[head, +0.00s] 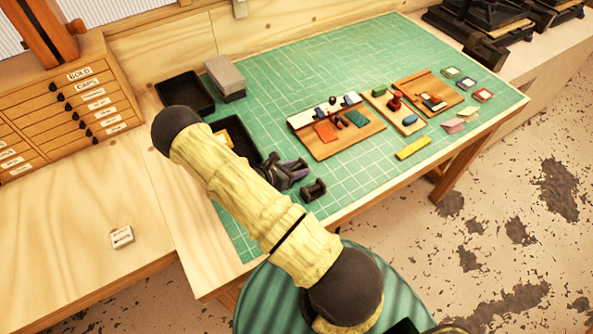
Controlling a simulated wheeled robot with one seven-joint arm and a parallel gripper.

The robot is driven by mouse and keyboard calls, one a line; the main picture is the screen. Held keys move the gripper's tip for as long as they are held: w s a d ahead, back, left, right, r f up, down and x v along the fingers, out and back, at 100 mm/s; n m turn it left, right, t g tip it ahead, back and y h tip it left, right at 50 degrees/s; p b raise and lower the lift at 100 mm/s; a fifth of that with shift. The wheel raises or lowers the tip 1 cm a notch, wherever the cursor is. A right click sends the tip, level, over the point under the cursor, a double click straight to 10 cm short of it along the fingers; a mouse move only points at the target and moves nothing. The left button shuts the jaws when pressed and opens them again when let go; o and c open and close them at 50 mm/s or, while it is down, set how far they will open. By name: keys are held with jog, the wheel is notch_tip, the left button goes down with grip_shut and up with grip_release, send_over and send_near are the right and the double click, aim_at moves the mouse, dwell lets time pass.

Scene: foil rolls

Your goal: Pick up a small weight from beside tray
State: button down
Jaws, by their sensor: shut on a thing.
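My gripper (290,172), dark with purple-grey parts, is low over the green mat, just right of a black tray (246,150). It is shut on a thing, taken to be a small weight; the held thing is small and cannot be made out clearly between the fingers. A small black spool-shaped weight (314,190) shows on the mat's near side, just right of and below the gripper; I cannot tell whether they touch. The tray has something yellow in it and is partly hidden by my arm.
A second black tray (184,92) and a grey block (226,78) stand behind. Wooden boards with small tools (338,127) lie at right, with a yellow bar (413,148) in front. The green mat (300,65) is clear at the back. A drawer cabinet (75,95) stands left.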

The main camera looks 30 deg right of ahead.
aim_at(296, 166)
jog(key=shift+r, duration=0.15)
notch_tip(296, 166, up, 10)
jog(key=b, duration=0.3)
dwell(0.4)
dwell(0.5)
